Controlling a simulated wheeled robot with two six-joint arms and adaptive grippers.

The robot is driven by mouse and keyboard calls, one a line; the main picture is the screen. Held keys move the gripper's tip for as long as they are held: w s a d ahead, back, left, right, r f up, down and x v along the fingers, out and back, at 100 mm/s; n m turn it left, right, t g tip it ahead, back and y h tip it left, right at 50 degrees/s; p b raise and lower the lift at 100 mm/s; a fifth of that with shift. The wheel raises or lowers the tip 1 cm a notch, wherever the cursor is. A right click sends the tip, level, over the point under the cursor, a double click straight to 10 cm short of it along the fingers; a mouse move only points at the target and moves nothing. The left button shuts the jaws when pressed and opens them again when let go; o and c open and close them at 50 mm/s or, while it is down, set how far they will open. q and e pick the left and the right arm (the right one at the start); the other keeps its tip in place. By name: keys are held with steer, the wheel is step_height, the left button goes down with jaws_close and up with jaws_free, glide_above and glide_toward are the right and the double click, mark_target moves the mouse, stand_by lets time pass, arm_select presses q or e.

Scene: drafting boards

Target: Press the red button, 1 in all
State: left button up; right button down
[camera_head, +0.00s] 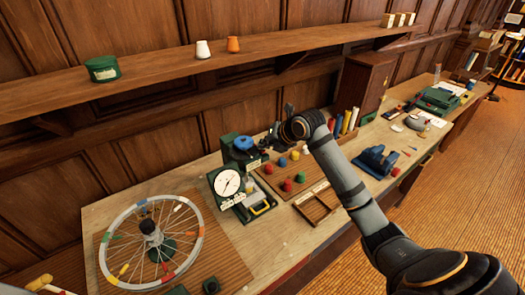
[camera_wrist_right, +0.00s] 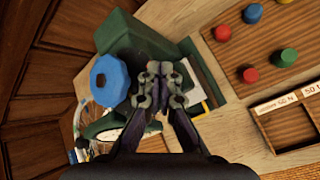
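Two red buttons stand on a brown wooden board (camera_head: 267,181) among other coloured round pieces. One red button (camera_head: 269,168) is at the board's left rear; it also shows in the right wrist view (camera_wrist_right: 222,33). The other red button (camera_head: 287,186) is nearer the front and also shows in the wrist view (camera_wrist_right: 250,75). My right gripper (camera_head: 270,136) is behind the board, apart from both buttons. In the wrist view its fingers (camera_wrist_right: 162,70) are together and empty, over a green device with a blue knob (camera_wrist_right: 110,80).
A dial gauge (camera_head: 228,183) stands left of the board, beside a spoked wheel (camera_head: 150,240). A small compartment tray (camera_head: 317,206) lies in front. A blue vise (camera_head: 376,160) stands at right. A shelf (camera_head: 150,78) runs above the bench.

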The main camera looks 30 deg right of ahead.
mark_target(264, 151)
steer(key=shift+s+f, duration=0.35)
steer(key=shift+f, duration=0.55)
stand_by(0.3)
steer(key=shift+w+a+r+p, duration=0.1)
steer(key=shift+w+r+p, duration=0.2)
steer(key=shift+r, duration=0.25)
steer(key=shift+r+p, duration=0.6)
step_height(264, 151, up, 4)
steer(key=p, duration=0.3)
steer(key=shift+w+r+p, duration=0.1)
steer(key=shift+r+p, duration=0.15)
steer(key=shift+p, duration=0.1)
steer(key=shift+w+f, duration=0.1)
